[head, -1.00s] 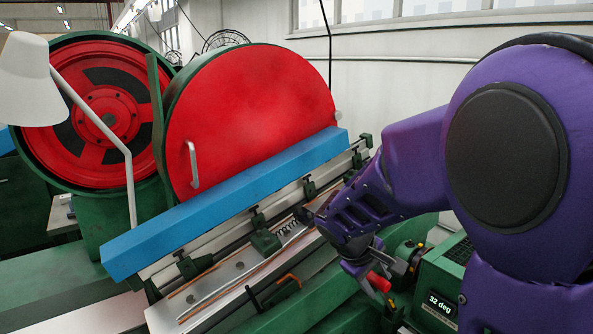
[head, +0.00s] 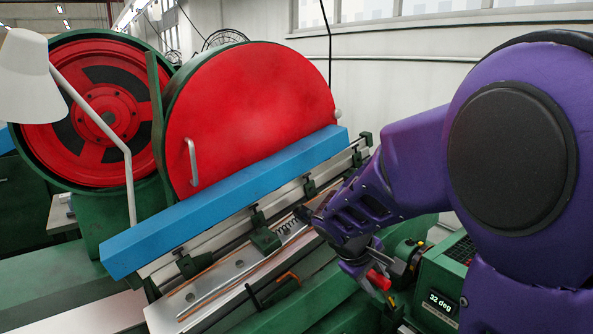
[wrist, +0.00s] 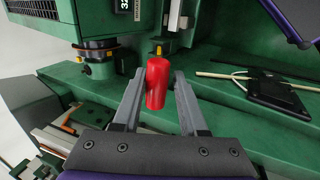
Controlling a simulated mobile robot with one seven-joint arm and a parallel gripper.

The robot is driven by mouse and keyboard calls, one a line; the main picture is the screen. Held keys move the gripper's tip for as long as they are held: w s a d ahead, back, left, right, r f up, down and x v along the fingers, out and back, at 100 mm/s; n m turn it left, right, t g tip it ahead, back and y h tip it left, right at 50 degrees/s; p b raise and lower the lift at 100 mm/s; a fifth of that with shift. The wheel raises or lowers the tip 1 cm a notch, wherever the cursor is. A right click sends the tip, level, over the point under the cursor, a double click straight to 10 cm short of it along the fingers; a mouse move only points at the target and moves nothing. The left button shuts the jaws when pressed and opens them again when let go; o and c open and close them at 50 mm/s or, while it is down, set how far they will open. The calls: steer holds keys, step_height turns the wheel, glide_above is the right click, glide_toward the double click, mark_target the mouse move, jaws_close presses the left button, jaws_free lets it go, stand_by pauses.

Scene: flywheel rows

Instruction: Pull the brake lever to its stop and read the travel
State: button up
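The brake lever's red grip (head: 378,280) is at the lower right in the head view, in front of the green display housing. It also shows in the wrist view (wrist: 157,82), between the two grey fingers. My gripper (wrist: 160,78) appears shut on the red grip, with a fingertip against each side. In the head view my gripper (head: 383,268) is partly hidden by my wrist. The lever below the grip is mostly hidden. The travel display (head: 441,304) reads 32 deg; in the wrist view only part of it shows.
A large red flywheel disc (head: 250,115) and a blue beam (head: 225,200) stand to the left. A white lamp (head: 28,80) hangs at the far left. In the wrist view a black flat object (wrist: 275,93) with a pale cord lies on the green surface.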

steer(key=o, duration=0.4)
steer(key=shift+p+v, duration=0.75)
steer(key=shift+v, duration=0.55)
steer(key=p+v, duration=0.2)
steer(key=v, duration=0.2)
steer(key=shift+a+r, duration=0.1)
steer(key=shift+r, duration=0.1)
